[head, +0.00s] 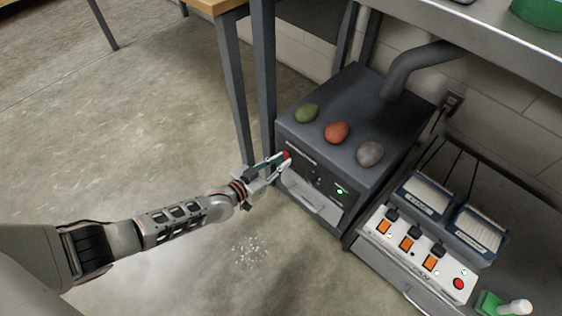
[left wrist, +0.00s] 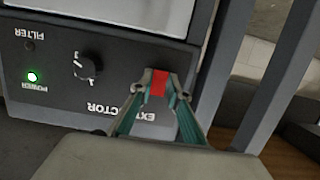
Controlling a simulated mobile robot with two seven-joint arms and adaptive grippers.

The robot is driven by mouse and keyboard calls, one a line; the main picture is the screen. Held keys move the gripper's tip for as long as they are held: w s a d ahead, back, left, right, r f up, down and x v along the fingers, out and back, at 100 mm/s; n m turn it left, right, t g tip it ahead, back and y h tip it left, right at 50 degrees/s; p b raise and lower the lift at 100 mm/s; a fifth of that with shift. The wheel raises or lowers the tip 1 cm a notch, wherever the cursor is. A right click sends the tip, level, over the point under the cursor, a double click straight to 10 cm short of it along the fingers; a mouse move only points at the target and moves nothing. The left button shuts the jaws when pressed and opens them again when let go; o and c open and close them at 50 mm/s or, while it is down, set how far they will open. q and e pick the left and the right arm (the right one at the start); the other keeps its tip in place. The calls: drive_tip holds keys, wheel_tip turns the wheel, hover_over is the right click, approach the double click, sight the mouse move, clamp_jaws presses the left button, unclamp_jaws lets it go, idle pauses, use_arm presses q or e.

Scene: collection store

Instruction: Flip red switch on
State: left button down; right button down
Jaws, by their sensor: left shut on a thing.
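The red switch (head: 287,155) is on the front panel of a dark grey extractor box, near the panel's upper left corner. My left gripper (head: 279,161) reaches it from the left, with its fingertips at the switch. In the left wrist view the red switch (left wrist: 158,83) shows between the two fingertips, and the gripper is shut on it. The extractor panel (left wrist: 75,90) appears upside down there, with a black knob (left wrist: 88,67) and a lit green power light (left wrist: 32,77). My right gripper is not in view.
Green, red and grey egg-shaped objects (head: 337,132) lie on the extractor top (head: 330,105). A grey hose (head: 415,62) rises behind them. A white strip with orange switches and a red button (head: 459,283) is at the lower right. A table leg (head: 236,90) stands close left of the extractor.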

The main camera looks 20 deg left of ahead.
use_arm(q)
drive_tip(key=shift+a+f+t, duration=0.1)
drive_tip(key=shift+f+t, duration=0.1)
drive_tip(key=shift+t, duration=0.3)
drive_tip(key=c, duration=1.9)
unclamp_jaws()
drive_tip(key=v, duration=1.2)
drive_tip(key=shift+a, duration=0.1)
